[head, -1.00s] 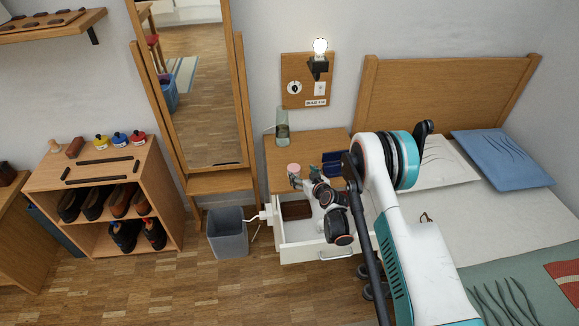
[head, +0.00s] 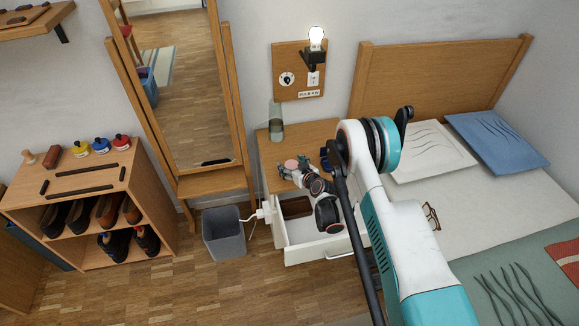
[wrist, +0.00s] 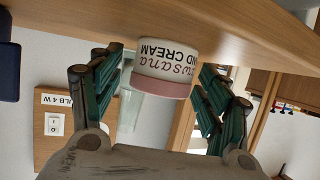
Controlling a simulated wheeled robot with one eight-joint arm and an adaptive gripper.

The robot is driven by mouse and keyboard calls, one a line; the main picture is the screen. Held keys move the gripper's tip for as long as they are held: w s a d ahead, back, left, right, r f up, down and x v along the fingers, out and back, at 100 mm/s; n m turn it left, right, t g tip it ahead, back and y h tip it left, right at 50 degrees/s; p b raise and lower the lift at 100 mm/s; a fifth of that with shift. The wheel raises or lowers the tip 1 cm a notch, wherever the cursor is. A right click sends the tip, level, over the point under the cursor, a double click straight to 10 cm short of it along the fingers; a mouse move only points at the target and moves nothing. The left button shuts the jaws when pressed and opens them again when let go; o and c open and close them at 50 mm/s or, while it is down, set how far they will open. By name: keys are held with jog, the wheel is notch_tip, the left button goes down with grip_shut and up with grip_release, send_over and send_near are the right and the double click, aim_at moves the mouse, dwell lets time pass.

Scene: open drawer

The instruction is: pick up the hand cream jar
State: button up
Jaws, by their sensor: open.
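The hand cream jar is a small white jar with a pink lid and dark lettering. In the wrist view the jar (wrist: 165,68) stands on the wooden top and looks upside down in the picture. My gripper (wrist: 160,90) is open, with one finger on each side of the jar and visible gaps between. In the head view the jar's pink lid (head: 291,163) shows on the nightstand (head: 270,150), with my gripper (head: 292,172) right at it. My arm hides part of the nightstand.
The nightstand's drawer (head: 300,257) is open below my gripper, with a brown box (head: 297,207) inside. A glass (head: 275,122) stands at the back of the nightstand. A dark blue object (head: 325,158) is right of the jar. A grey bin (head: 223,234) stands left.

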aim_at(292, 164)
jog(key=c, duration=1.3)
notch_tip(292, 164, up, 20)
jog(key=p, duration=0.6)
jog(key=shift+p, duration=0.35)
